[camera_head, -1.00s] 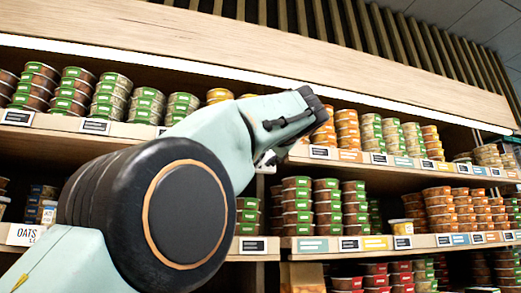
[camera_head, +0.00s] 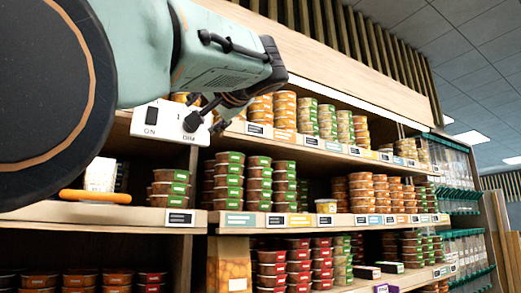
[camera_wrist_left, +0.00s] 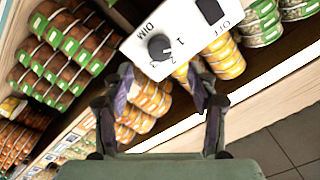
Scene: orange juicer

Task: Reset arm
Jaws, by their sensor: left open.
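My left arm comes in from the left in the head view, large and close. My left gripper (camera_head: 212,108) hangs at its end in front of the shelves, partly hidden by the wrist. In the left wrist view the gripper (camera_wrist_left: 163,98) has its two fingers apart with nothing between them. A white control panel (camera_head: 153,122) with ON and OFF markings is beside the gripper in the head view. The panel (camera_wrist_left: 187,22) also shows beyond the fingertips in the wrist view, with a black knob (camera_wrist_left: 160,47), the word DIM and numbers. My right gripper is in neither view.
Shelves (camera_head: 345,221) hold stacked tubs with green, orange and red labels. An orange bar (camera_head: 95,196) lies at the left shelf edge. Clear dispensers (camera_head: 462,247) stand at the far right. Open floor (camera_wrist_left: 290,150) shows at the wrist view's lower right.

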